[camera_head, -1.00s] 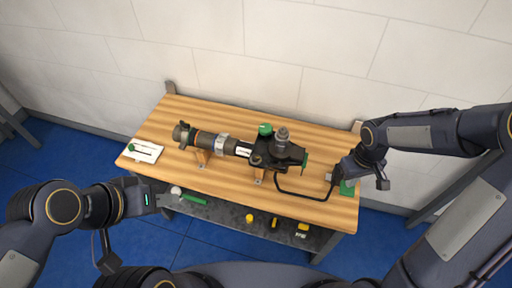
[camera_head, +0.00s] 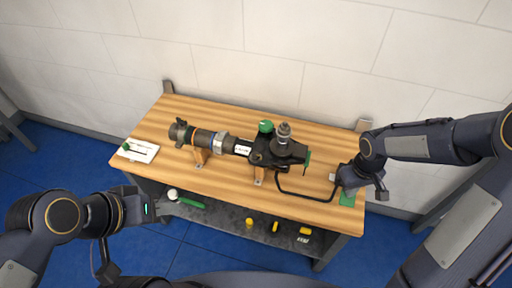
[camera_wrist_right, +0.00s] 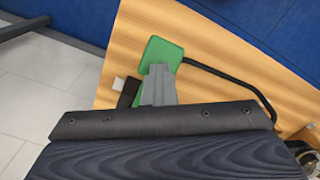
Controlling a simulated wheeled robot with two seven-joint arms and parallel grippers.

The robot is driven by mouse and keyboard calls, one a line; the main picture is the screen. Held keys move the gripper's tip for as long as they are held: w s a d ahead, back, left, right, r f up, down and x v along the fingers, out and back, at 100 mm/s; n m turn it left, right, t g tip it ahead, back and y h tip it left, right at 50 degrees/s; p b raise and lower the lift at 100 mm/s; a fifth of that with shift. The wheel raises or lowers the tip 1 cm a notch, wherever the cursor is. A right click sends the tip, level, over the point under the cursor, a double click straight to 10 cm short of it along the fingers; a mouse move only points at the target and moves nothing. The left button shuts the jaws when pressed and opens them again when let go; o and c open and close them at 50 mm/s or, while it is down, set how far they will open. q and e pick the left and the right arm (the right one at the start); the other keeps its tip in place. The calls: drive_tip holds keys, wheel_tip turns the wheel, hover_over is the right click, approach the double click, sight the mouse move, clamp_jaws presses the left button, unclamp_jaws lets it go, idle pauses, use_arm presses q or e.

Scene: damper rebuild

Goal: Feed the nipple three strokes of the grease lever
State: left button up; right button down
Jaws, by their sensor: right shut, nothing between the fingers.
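The green pad (camera_head: 347,199) of what looks like the grease lever is at the right end of the bench. It also shows in the right wrist view (camera_wrist_right: 163,51). The nipple is too small to make out. My right gripper (camera_wrist_right: 158,70) is shut and empty, its tips at the pad's near edge; I cannot tell whether they touch it. In the head view its fingers are hidden by the wrist. My left gripper (camera_head: 167,208) is at the bench's front left, its jaw state unclear.
The damper lies in wooden cradles on the wooden bench (camera_head: 165,185). A white board (camera_head: 138,150) with a green knob is at the left end. The lower shelf (camera_head: 230,218) holds a green-handled tool (camera_head: 190,202) and several yellow items. A wall stands behind.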

drive_tip(key=shift+w+f, duration=0.2)
drive_tip(key=shift+r, duration=0.1)
wheel_tip(320, 180, up, 5)
drive_tip(key=p, duration=0.3)
drive_tip(key=shift+p, duration=0.35)
drive_tip(key=shift+s, duration=0.1)
drive_tip(key=shift+f, duration=0.25)
drive_tip(key=shift+f+b, duration=0.55)
drive_tip(key=shift+b, duration=0.1)
drive_tip(key=shift+f+b, duration=1.35)
drive_tip(key=shift+f, duration=0.4)
drive_tip(key=shift+r, duration=0.1)
